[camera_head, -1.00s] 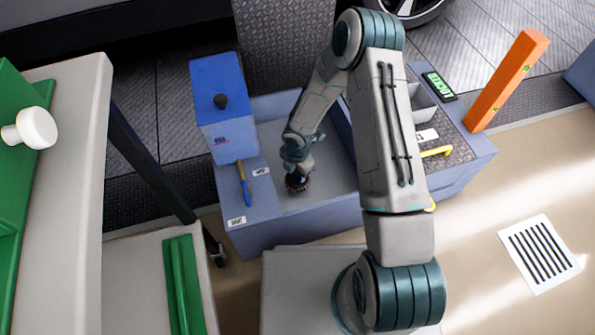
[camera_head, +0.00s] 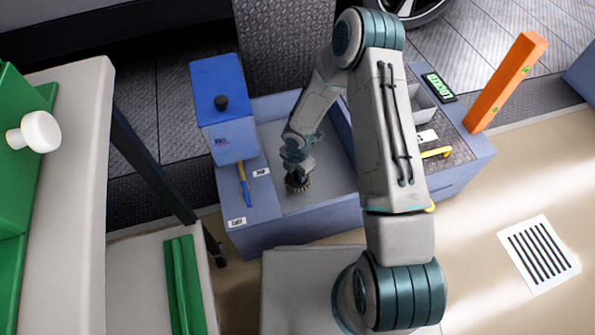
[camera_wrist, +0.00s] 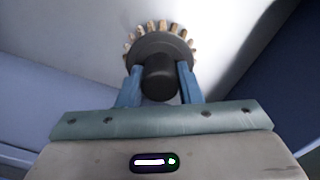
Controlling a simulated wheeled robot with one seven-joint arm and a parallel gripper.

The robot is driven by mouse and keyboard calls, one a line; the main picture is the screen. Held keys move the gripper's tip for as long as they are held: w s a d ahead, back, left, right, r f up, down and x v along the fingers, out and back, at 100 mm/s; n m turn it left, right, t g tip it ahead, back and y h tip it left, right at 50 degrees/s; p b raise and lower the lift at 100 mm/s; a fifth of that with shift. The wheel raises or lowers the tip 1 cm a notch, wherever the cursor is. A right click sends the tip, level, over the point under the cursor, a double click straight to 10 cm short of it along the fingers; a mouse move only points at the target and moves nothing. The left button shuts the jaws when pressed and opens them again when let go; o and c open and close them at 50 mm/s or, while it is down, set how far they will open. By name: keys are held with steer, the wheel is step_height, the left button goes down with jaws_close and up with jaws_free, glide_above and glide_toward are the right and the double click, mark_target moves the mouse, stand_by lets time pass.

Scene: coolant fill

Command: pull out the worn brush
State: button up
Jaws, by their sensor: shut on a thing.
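The worn brush is a dark round disc with a rim of tan bristles and a black hub. In the wrist view the brush (camera_wrist: 160,48) sits between the two blue fingers of my gripper (camera_wrist: 160,88), which are shut on its hub. In the head view the brush (camera_head: 298,184) shows small and dark below my gripper (camera_head: 297,170), inside the open bay of the blue-grey bench (camera_head: 262,232), over the pale floor of the bay. I cannot tell whether the brush touches the bay floor.
A yellow-and-blue tool (camera_head: 244,185) lies on the left ledge. An orange post (camera_head: 505,82) and a green display (camera_head: 438,87) are at the right. A yellow handle (camera_head: 436,152) is on the right top.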

steer(key=shift+r+p, duration=3)
steer(key=shift+r, duration=0.5)
